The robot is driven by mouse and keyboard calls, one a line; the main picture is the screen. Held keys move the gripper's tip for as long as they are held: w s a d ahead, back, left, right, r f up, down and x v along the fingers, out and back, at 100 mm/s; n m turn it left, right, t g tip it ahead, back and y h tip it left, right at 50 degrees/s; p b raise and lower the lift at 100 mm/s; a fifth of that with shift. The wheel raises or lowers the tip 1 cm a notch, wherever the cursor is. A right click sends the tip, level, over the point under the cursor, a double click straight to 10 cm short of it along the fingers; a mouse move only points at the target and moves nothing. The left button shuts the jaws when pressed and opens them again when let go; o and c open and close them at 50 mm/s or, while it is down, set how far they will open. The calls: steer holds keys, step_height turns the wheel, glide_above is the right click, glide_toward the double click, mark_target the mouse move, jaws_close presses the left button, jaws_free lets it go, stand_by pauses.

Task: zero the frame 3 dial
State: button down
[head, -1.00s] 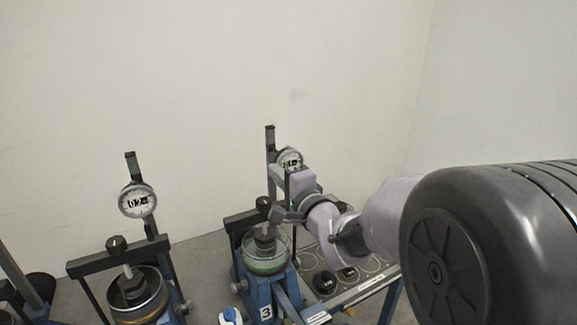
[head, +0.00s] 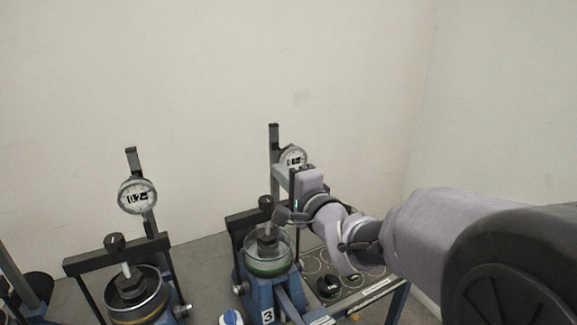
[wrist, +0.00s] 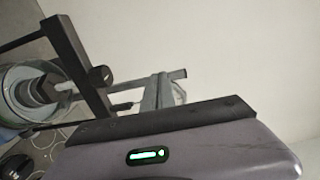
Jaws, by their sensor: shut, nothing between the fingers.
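Frame 3, with a blue base and a "3" label (head: 267,316), stands in the middle of the head view. Its dial (head: 293,157) is a small white round gauge on a dark upright post (head: 274,145); its digits are too small to read surely. My gripper (head: 296,184) is shut and empty, just below and in front of the dial, hiding its lower edge. I cannot tell whether it touches the dial. In the wrist view the gripper's dark bar (wrist: 165,122) crosses the lower part, with frame 3's black crossbar (wrist: 75,60) and glass cup (wrist: 22,95) at left.
Another frame with its own dial (head: 137,196) stands to the left, with a weight cup (head: 137,295) below it. A low tray (head: 370,292) with round recesses and a black knob-like piece (head: 328,286) lies right of frame 3. The wall behind is bare.

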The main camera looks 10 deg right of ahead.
steer(key=s+d+f+n+g+h+b, duration=0.1)
steer(key=s+d+f+g+h+b, duration=0.2)
steer(key=s, duration=0.4)
steer(key=s+d+f+n+g+h+b, duration=0.1)
steer(key=s+d+f+h+b, duration=0.15)
steer(key=s+d+f, duration=0.3)
steer(key=s+a+f+n+g+b, duration=0.1)
steer(key=s+a+f+n+g, duration=0.1)
steer(key=s+f, duration=0.2)
steer(key=s+a+f+n+g+y, duration=0.1)
steer(key=s+a+f+n+g, duration=0.1)
steer(key=s, duration=0.7)
steer(key=s+a+f+n+g+y+b, duration=0.1)
steer(key=s+a+f+n+g, duration=0.2)
steer(key=s+f, duration=0.3)
steer(key=shift+s+n+b, duration=0.35)
steer(key=shift+s+n, duration=0.15)
steer(key=shift+s, duration=0.3)
